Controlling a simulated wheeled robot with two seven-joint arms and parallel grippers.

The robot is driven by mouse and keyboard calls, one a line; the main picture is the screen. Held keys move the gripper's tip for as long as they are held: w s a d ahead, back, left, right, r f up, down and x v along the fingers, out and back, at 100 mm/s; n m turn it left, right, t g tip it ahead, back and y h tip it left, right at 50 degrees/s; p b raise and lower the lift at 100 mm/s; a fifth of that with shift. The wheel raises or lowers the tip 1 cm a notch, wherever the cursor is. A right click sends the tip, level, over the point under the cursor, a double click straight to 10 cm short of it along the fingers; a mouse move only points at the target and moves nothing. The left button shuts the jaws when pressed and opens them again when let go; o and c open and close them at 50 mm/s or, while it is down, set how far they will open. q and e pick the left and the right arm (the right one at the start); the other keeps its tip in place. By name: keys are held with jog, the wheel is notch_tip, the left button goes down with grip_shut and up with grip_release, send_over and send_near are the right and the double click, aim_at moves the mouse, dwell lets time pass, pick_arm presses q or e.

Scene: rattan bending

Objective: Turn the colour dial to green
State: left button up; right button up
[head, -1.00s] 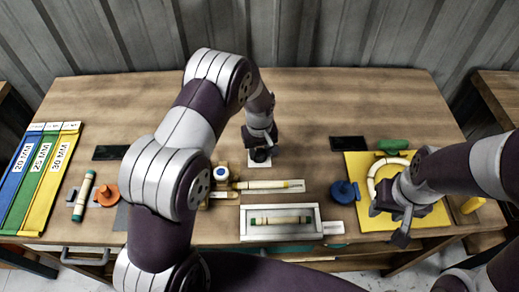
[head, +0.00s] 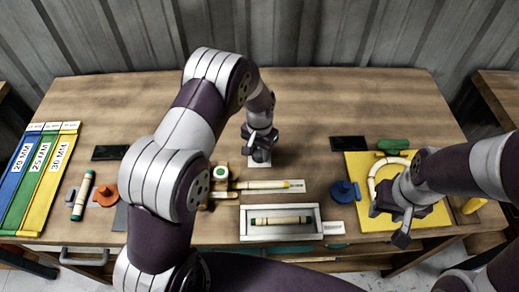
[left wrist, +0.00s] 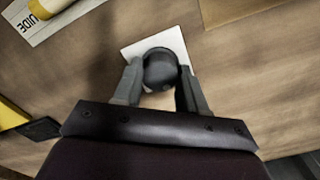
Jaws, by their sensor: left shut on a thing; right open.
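A dark round knob (left wrist: 160,72) stands on a white square plate (left wrist: 150,47) in the left wrist view. I take it for the colour dial. My left gripper (left wrist: 158,88) is shut on it, one finger on each side. In the head view my left gripper (head: 262,155) is over the plate (head: 258,165) and mostly hides the knob. A small white block (head: 221,167) with a green spot stands to its left. My right gripper (head: 402,222) is open over a yellow mat (head: 440,217), near a cream ring (head: 379,170).
A white tray (head: 243,226) holding a cream rod stands at the front middle. Blue, green and yellow size strips (head: 37,170) lie at far left. A blue knob (head: 343,192) and black pad (head: 348,143) are right of the left gripper. The table's back is clear.

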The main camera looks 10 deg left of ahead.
aim_at(259, 152)
pick_arm(q)
jog(key=shift+m, duration=1.1)
jog(key=o, duration=1.1)
jog(key=shift+c, duration=0.2)
jog(key=shift+r, duration=0.1)
jog(key=shift+w+r, duration=0.1)
jog(key=shift+r, duration=0.15)
notch_tip(259, 152, up, 12)
jog(key=b, duration=0.2)
